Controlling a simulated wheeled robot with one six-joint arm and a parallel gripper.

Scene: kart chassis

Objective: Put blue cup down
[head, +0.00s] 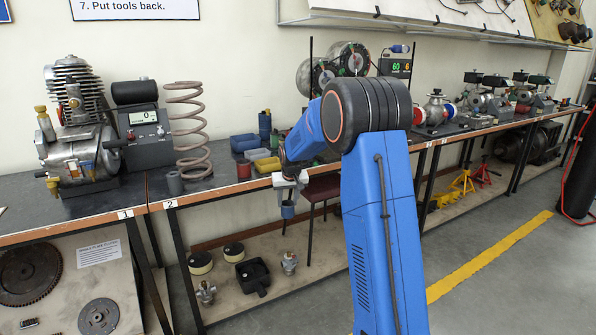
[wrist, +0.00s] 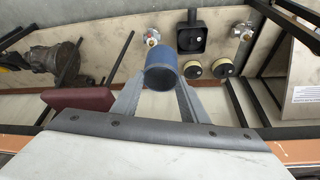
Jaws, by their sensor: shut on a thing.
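The blue cup (head: 288,211) hangs below my gripper (head: 288,194) in the head view, in front of the bench's front edge. In the wrist view the blue cup (wrist: 161,68) sits between the two grey fingers of my gripper (wrist: 160,95), which are shut on it. Its round rim faces the camera, and its inside is dark. Nothing shows directly under the cup as support. The workbench top (head: 215,186) is behind and to the left of the gripper. My arm hides part of the bench.
A dark red stool (head: 322,188) is close beside the gripper. The lower shelf (head: 225,300) holds several parts.

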